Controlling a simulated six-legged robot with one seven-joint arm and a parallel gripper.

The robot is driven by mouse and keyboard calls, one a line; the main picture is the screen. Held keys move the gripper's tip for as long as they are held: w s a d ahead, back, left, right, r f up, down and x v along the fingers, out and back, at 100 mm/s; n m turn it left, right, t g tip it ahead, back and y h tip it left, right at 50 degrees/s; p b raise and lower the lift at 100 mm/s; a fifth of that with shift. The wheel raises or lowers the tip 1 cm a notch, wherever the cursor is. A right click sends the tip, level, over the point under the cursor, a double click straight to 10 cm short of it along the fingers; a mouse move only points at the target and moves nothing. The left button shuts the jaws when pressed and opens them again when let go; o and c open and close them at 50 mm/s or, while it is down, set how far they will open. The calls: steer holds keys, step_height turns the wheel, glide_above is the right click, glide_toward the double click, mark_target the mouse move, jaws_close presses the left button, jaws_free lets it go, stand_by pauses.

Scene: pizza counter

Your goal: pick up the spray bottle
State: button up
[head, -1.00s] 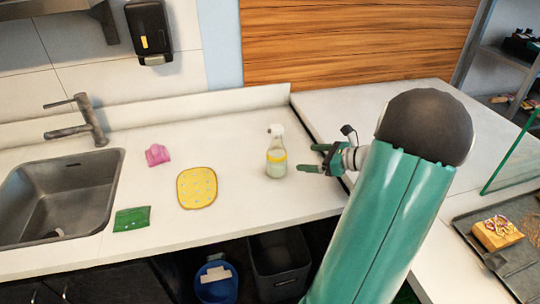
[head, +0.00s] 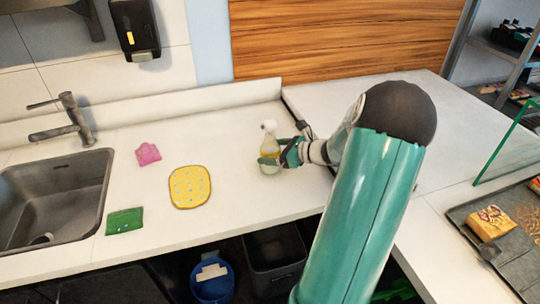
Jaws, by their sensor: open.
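The spray bottle (head: 269,140) stands upright on the white counter, with a white spray head, a clear body and a yellow band. My gripper (head: 276,158) is at its right side in the head view, pointing left. Its jaws are open, and one green finger crosses the lower front of the bottle. The other finger is partly hidden, so I cannot tell whether either finger touches the bottle.
A yellow sponge-like mat (head: 190,187), a pink cloth (head: 148,154) and a green packet (head: 125,222) lie left of the bottle. A sink (head: 55,200) is at far left. The wall with a wood panel (head: 340,40) stands behind. Dark and blue bins (head: 212,280) are below the counter edge.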

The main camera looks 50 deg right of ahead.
mark_target(266, 151)
steer(key=shift+x, duration=1.5)
steer(key=shift+a, duration=0.1)
steer(key=c, duration=1.3)
steer(key=shift+r, duration=0.2)
